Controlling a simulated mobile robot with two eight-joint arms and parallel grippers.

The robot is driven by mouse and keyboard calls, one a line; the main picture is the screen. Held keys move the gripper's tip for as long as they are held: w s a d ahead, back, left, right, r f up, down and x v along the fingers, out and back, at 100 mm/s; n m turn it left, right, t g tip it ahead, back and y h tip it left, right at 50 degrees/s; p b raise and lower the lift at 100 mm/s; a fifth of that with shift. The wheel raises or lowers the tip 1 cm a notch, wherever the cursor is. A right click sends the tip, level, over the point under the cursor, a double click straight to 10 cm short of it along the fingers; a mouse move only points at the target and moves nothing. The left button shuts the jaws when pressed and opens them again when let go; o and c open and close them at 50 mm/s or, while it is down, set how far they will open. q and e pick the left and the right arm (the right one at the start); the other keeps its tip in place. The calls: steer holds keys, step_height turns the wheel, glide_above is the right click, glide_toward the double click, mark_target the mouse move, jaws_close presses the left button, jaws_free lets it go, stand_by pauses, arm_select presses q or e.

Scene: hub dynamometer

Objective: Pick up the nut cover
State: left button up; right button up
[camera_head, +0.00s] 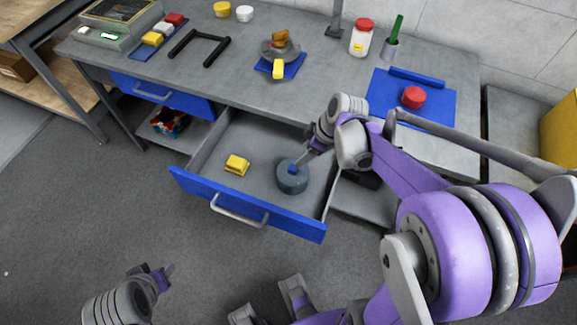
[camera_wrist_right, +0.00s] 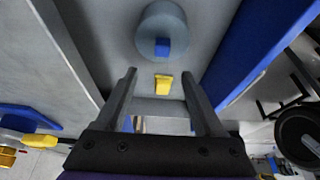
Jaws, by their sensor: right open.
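A round grey-blue cap with a small blue knob, which looks like the nut cover (camera_head: 292,178), sits in the open drawer (camera_head: 205,187). It also shows at the top of the right wrist view (camera_wrist_right: 162,32), knob facing the camera. My right gripper (camera_head: 303,160) is just above and beside it in the head view, partly hidden by its own arm. In the wrist view its fingers (camera_wrist_right: 163,92) are apart with nothing held, and the cap lies beyond their tips. My left gripper (camera_head: 160,275) is low at the left, away from the drawer; its jaw opening is unclear.
A yellow block (camera_head: 237,164) lies in the drawer left of the cap. The workbench (camera_head: 330,85) above holds a metal hub (camera_head: 280,48), a red-lidded jar (camera_head: 362,38), and a blue mat (camera_head: 440,105) with a red round part (camera_head: 413,97). Drawer walls surround the cap.

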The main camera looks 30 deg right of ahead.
mark_target(295, 168)
steer(key=x, duration=0.3)
steer(key=shift+s+a+f, duration=0.15)
steer(key=shift+s+f, duration=0.1)
steer(key=shift+f, duration=0.1)
steer(key=b+x, duration=0.1)
steer(key=x, duration=0.4)
steer(key=shift+f, duration=0.45)
jaws_close()
stand_by(0.7)
